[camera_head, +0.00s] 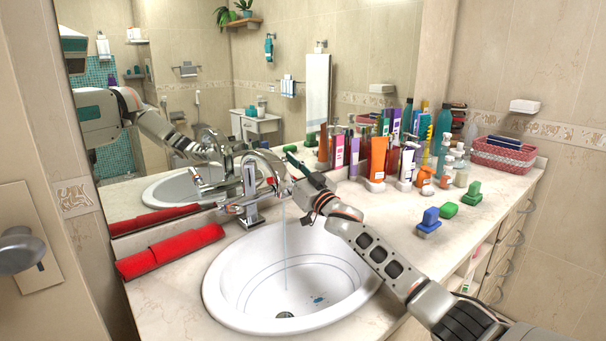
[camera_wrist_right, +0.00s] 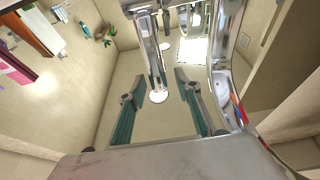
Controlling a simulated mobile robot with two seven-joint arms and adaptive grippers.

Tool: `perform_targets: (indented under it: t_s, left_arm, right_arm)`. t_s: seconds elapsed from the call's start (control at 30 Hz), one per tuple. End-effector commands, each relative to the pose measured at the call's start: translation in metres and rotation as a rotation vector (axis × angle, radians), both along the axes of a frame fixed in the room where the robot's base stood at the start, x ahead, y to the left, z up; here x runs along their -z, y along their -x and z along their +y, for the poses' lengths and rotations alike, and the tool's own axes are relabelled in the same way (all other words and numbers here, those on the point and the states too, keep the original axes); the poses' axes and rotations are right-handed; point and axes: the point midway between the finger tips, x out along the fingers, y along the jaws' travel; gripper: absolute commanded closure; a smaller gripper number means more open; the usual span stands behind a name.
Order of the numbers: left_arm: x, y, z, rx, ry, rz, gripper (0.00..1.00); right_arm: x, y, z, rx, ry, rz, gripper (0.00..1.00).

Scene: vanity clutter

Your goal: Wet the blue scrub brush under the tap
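The blue scrub brush (camera_head: 428,220) stands on the counter to the right of the sink, with its blue handle up. The chrome tap (camera_head: 252,185) stands at the back of the white sink (camera_head: 240,308), and a thin stream of water (camera_head: 286,250) falls from it into the bowl. My right gripper (camera_head: 295,162) is beside the top of the tap, far from the brush. In the wrist view its two teal-padded fingers (camera_wrist_right: 160,108) are spread, with chrome tap parts (camera_wrist_right: 150,50) beyond them. I cannot tell whether they touch. My left gripper is not in view.
Two green brushes (camera_head: 448,210) (camera_head: 472,194) stand near the blue one. Several bottles and tubes (camera_head: 377,158) crowd the counter behind. A pink basket (camera_head: 503,153) is at the far right. A rolled red towel (camera_head: 170,252) lies left of the sink. A mirror (camera_head: 350,60) covers the back wall.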

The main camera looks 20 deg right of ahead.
Motion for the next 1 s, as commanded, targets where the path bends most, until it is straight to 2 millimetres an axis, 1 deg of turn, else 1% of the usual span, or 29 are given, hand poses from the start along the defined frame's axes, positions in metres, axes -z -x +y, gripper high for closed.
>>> perform_targets:
  t_s: [0.17, 0.3, 0.47, 0.8, 0.9, 1.0]
  left_arm:
    - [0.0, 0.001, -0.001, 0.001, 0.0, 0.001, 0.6]
    - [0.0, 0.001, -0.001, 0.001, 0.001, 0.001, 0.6]
    - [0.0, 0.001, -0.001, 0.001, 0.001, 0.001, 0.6]
    - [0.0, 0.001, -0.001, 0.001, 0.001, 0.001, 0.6]
    - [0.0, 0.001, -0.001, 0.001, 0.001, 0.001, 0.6]
    - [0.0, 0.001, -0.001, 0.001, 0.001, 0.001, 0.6]
  right_arm:
    - [0.009, 0.021, -0.009, 0.0, 0.001, 0.002, 0.67]
    - [0.017, 0.043, -0.017, -0.002, 0.002, 0.0, 0.67]
    - [0.015, 0.067, -0.027, -0.001, 0.001, 0.001, 0.67]
    - [0.015, 0.124, -0.051, -0.001, 0.001, 0.002, 0.67]
    - [0.016, 0.136, -0.055, -0.001, 0.001, 0.002, 0.67]
    - [0.015, 0.144, -0.059, 0.0, 0.001, 0.002, 0.67]
